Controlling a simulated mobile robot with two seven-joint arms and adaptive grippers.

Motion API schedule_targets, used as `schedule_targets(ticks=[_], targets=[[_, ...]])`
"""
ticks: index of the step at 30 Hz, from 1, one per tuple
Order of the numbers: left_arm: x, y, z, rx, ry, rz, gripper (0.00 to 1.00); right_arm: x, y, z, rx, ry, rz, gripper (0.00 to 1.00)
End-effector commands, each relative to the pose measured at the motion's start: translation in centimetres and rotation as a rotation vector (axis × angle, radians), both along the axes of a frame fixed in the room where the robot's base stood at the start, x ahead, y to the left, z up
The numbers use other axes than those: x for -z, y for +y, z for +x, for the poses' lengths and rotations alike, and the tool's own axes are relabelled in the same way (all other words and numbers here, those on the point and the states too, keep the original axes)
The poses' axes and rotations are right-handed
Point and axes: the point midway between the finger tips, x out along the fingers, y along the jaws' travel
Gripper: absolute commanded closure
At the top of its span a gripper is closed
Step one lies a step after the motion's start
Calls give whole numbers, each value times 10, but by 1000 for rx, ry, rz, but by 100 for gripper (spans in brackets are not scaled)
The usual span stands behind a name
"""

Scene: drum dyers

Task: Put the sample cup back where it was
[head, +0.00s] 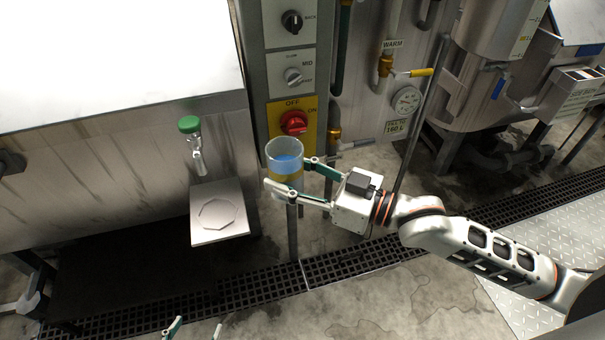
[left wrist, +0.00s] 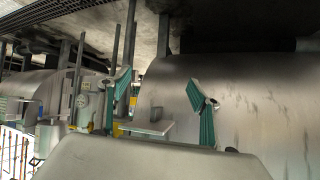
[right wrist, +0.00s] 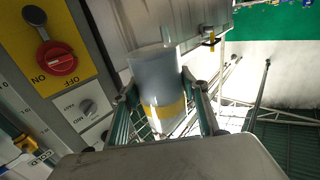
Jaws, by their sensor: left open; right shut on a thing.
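The sample cup (head: 285,150) is a clear cylinder with blue liquid and a yellow band. My right gripper (head: 287,174) is shut on it and holds it roughly upright in the air, in front of the control panel. In the right wrist view the cup (right wrist: 155,85) stands between the two fingers. A small square metal shelf (head: 206,232) with an octagonal outline is to the left of the cup, and nothing stands on it. A tap with a green knob (head: 189,125) is above the shelf. My left gripper (head: 195,328) is open and empty at the bottom edge.
The control panel (head: 291,80) with a red knob (head: 294,122) is close behind the cup. A large metal vat (head: 100,160) fills the left. A valve with a yellow handle (head: 420,72) and a gauge (head: 406,100) are at the right. The air between cup and shelf looks clear.

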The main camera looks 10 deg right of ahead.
Motion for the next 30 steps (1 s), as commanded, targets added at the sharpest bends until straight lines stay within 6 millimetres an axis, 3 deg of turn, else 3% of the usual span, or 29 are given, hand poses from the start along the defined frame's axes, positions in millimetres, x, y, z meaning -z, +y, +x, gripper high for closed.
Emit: schedule_targets(ticks=[15,24,27,30], targets=[[0,0,0,0,0,0,37,-10,33,4,-164,-4,0,79],[1,0,-1,3,3,2,36,-10,38,5,-196,-1,-2,79],[-5,-11,5,14,-2,-3,36,-10,38,5,-198,0,-2,79],[-19,-35,17,36,-11,-15,36,-9,38,5,-198,1,-1,79]])
